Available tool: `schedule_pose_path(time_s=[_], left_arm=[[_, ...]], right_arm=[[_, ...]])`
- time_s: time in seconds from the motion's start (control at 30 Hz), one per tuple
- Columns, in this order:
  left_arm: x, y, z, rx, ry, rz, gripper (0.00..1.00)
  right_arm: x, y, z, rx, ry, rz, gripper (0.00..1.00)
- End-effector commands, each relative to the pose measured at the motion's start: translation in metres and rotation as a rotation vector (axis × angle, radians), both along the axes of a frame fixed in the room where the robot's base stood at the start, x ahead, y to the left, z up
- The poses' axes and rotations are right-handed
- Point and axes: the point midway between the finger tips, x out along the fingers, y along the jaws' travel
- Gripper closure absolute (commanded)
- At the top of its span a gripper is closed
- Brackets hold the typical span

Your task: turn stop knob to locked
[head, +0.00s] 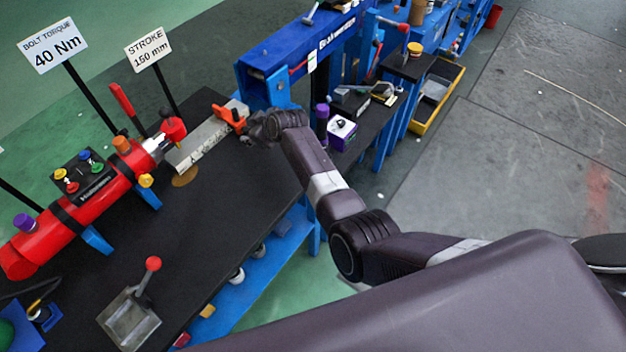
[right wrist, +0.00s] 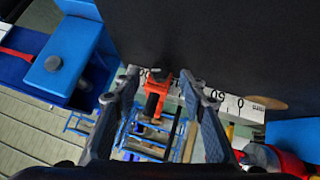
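An orange stop (head: 229,116) sits near the far end of a pale ruler bar (head: 203,138) on the bench. In the right wrist view the stop (right wrist: 157,84) shows with a dark part, possibly its knob, in its middle. My right gripper (head: 258,128) is right beside the stop. In its wrist view the fingers (right wrist: 161,82) are spread wide, with the stop between and beyond them; I see no contact. Which way the knob is turned cannot be told. My left gripper is not in view.
A red cylinder (head: 72,222) with coloured knobs lies left of the bar. A blue frame (head: 300,47) stands just behind my right gripper. The black bench top (head: 215,215) between is clear.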

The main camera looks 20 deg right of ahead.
Motion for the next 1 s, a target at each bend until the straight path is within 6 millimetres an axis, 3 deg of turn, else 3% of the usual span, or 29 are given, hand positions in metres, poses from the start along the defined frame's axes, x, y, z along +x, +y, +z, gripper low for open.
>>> schedule_pose_path(time_s=[0.03, 0.5, 0.53, 0.6, 1.0], left_arm=[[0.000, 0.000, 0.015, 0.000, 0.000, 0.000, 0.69], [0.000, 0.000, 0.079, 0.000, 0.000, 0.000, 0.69], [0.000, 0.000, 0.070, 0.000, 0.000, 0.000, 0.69], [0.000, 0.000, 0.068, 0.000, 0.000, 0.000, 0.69], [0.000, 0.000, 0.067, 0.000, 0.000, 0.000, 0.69]], right_arm=[[-0.004, -0.002, 0.010, -0.001, 0.001, 0.000, 0.62], [-0.035, -0.014, 0.041, 0.001, 0.003, -0.001, 0.62], [-0.041, -0.018, 0.028, 0.003, 0.015, -0.010, 0.62], [-0.052, -0.026, 0.021, 0.007, 0.033, -0.027, 0.62], [-0.118, -0.064, -0.002, 0.023, 0.137, -0.120, 0.62]])
